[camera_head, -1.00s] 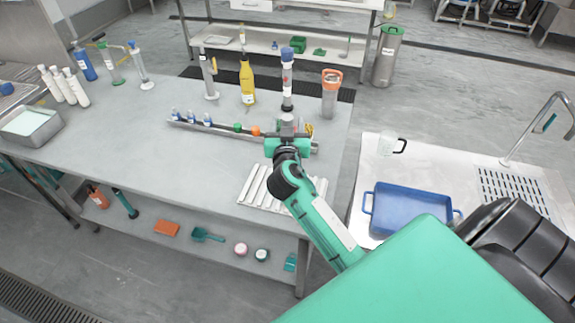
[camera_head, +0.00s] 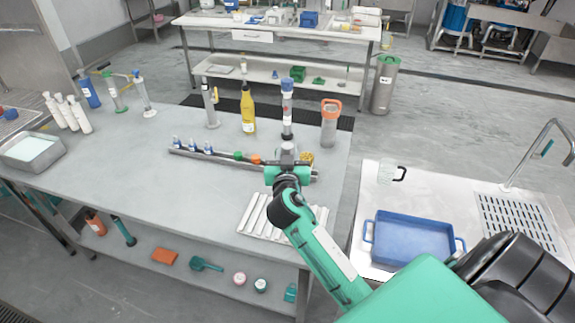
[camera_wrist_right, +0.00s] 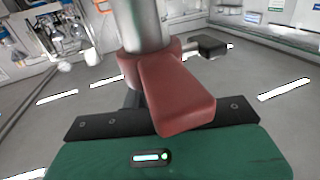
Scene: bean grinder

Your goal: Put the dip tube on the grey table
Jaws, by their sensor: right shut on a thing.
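The grey table (camera_head: 130,195) fills the left and middle of the head view. My right gripper (camera_head: 289,172) is above its right part, in front of the tall bottles. Only a small grey top (camera_head: 288,149) shows at the gripper in the head view. I cannot tell if this thing is the dip tube, nor whether it touches the table. My left gripper is not in view.
A yellow bottle (camera_head: 248,112), a blue-capped bottle (camera_head: 287,105) and an orange-topped container (camera_head: 330,125) stand beyond the gripper. A rack (camera_head: 215,157) and white strips (camera_head: 262,217) lie nearby. The table's left middle is clear. A blue tray (camera_head: 412,240) sits on the sink counter.

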